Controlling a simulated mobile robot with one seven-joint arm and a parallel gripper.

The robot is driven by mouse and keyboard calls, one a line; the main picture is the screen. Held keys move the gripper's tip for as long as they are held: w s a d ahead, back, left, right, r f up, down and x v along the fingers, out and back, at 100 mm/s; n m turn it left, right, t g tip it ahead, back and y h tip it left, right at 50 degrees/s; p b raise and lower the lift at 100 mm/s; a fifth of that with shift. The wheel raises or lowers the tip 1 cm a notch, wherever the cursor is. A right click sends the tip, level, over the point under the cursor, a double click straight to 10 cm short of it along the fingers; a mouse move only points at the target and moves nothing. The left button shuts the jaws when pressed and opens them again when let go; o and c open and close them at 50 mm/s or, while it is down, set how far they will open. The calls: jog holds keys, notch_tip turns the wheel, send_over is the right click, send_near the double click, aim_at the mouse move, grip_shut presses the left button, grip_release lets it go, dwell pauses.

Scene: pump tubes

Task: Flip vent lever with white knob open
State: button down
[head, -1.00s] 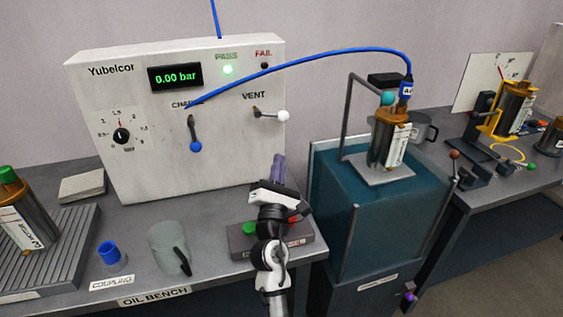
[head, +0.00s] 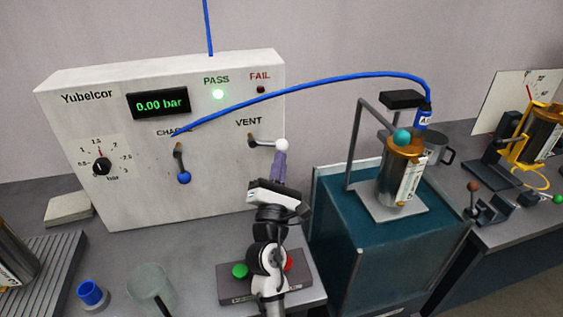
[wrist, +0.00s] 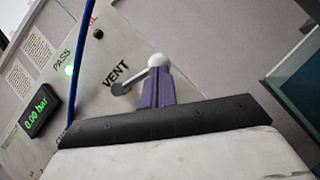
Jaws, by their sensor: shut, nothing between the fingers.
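The vent lever (head: 262,143) sticks out to the right from the white panel under the VENT label, roughly level. Its white knob (head: 282,145) is at the right end. In the wrist view, the lever arm (wrist: 129,84) and the white knob (wrist: 157,60) show just beyond my fingertips. My gripper (head: 280,160) is shut and empty, its purple fingers pointing up with the tips right at the underside of the knob. In the wrist view the shut fingers (wrist: 157,84) line up with the knob. I cannot tell whether they touch it.
The charge lever with a blue knob (head: 183,178) hangs down to the left. A blue hose (head: 300,91) arches over the panel's right side to the pump on the teal tank (head: 400,240). A button box (head: 235,288) sits below my arm.

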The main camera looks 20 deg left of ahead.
dwell(0.3)
jog(key=shift+d+r+p, duration=0.15)
jog(key=shift+r+p, duration=0.4)
jog(key=shift+p, duration=0.15)
jog(key=shift+w+d+r+n+y+p, duration=0.2)
jog(key=shift+d+r+n+y+p, duration=0.15)
jog(key=shift+n+y+p, duration=0.4)
jog(key=shift+a+f, duration=0.1)
jog(key=shift+f, duration=0.05)
